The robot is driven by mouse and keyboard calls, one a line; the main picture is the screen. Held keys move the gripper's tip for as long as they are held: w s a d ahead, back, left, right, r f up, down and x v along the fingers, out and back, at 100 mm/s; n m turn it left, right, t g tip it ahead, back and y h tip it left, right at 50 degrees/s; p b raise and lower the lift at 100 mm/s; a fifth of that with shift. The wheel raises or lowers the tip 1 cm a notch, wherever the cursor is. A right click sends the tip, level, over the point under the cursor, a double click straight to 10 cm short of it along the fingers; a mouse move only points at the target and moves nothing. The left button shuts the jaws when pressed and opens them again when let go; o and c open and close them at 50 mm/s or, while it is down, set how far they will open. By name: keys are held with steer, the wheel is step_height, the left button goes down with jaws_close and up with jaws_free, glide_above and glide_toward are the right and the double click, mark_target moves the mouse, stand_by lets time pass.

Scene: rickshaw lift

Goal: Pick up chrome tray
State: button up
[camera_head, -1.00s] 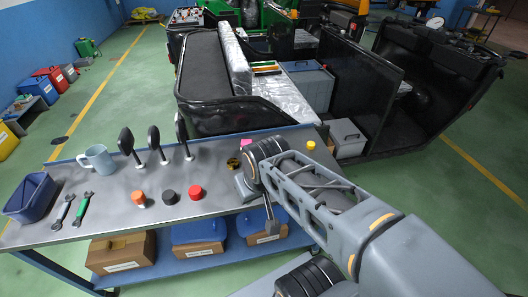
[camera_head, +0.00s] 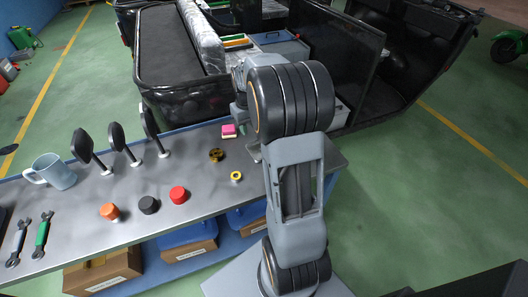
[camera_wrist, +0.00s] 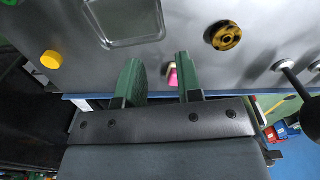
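The chrome tray (camera_wrist: 125,44) is a shallow, shiny rectangular dish with rounded corners. It lies on the metal bench top at the top of the wrist view, cut off by the edge. My gripper (camera_wrist: 160,68) is open, with two green fingers apart and nothing held. The tray lies beyond the fingertips and is not between them. In the head view my arm hides the gripper and most or all of the tray.
A pink block (camera_wrist: 173,77) shows between the fingers. A brass ring piece (camera_wrist: 226,36) and a yellow cap (camera_wrist: 51,60) flank the tray. The bench (camera_head: 75,215) also holds a mug (camera_head: 54,171), mirrors, coloured knobs and wrenches. A black rickshaw (camera_head: 180,95) stands behind.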

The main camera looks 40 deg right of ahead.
mark_target(251, 153)
step_height(251, 153, down, 13)
steer(key=shift+w, duration=0.1)
stand_by(0.6)
jaws_close()
stand_by(0.4)
